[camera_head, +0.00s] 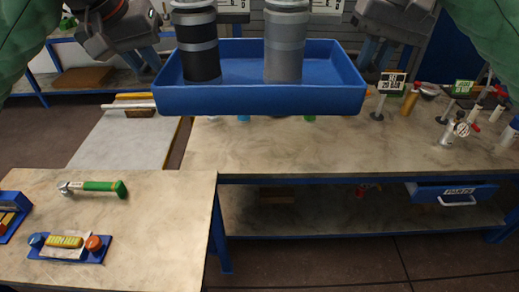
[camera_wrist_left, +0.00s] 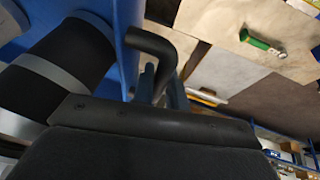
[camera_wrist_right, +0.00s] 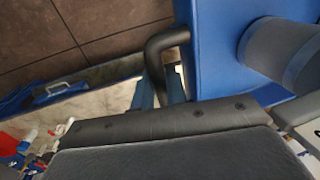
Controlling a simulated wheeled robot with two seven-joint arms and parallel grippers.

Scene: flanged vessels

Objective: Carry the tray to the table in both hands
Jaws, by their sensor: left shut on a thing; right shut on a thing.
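The blue tray (camera_head: 260,101) is held up level in the head view, in front of and above the far workbench. Two flanged vessels stand upright in it: a black one with grey bands (camera_head: 199,62) on the left and a grey one (camera_head: 285,50) on the right. My left gripper (camera_wrist_left: 152,80) is shut on the tray's black left handle (camera_wrist_left: 150,42). My right gripper (camera_wrist_right: 163,90) is shut on the black right handle (camera_wrist_right: 165,42). In the head view the arms reach the tray's sides, and the fingertips are hidden there.
The far workbench (camera_head: 290,155) has a clear front middle; signs, a brown bottle (camera_head: 409,102) and valves crowd its right. A drawer (camera_head: 455,193) stands open below.

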